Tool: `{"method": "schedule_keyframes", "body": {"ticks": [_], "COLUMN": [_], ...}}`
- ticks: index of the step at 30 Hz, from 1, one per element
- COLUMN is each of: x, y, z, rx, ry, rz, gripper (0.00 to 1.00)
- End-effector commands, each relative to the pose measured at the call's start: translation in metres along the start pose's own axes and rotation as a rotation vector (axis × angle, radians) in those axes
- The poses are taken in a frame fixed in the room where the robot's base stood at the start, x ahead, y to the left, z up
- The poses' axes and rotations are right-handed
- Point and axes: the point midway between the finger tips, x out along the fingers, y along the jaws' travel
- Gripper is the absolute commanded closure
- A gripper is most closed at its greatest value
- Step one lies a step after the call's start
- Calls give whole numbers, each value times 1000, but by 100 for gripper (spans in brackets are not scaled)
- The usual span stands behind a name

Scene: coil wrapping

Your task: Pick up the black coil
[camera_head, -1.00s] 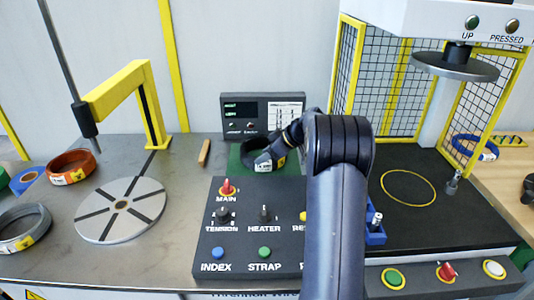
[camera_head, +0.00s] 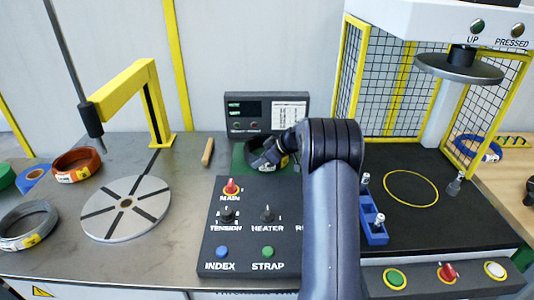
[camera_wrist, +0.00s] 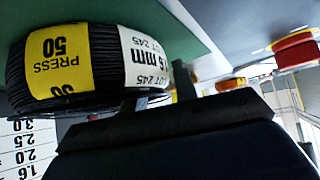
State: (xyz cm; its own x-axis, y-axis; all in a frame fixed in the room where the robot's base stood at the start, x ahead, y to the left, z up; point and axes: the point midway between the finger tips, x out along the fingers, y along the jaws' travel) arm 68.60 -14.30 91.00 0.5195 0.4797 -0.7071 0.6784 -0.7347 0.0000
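The black coil (camera_head: 254,148) lies on a green mat (camera_head: 238,163) behind the control panel. In the wrist view the black coil (camera_wrist: 103,42) fills the upper left, with a yellow "PRESS 50" label and a white "1.6 mm LOT 245" label. My gripper (camera_head: 272,156) is at the coil's right side in the head view, partly covering it. In the wrist view my gripper (camera_wrist: 158,92) has its fingers apart. One finger overlaps the white label and the other stands to the right of the coil. I see nothing clamped between them; whether a finger touches the coil cannot be told.
The control panel (camera_head: 250,230) stands in front of the mat, and a dark display unit (camera_head: 266,115) behind it. A slotted turntable (camera_head: 126,208), orange coil (camera_head: 77,164) and grey coil (camera_head: 28,224) are at left. A blue holder (camera_head: 373,228) and caged press (camera_head: 450,215) are at right.

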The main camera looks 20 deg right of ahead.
Motion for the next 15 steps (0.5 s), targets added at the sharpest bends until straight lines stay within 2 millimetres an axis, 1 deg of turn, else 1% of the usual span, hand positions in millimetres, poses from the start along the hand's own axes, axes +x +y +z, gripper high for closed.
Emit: {"method": "schedule_keyframes", "body": {"ticks": [1,2,9,10,15], "x": [0,0,0,0,0], "y": [0,0,0,0,-1], "z": [0,0,0,0,1], "rx": [0,0,1,1,2], "ry": [0,0,-1,-1,-1], "rz": [0,0,-1,-2,-2], "gripper": [77,79,99,100,100]}}
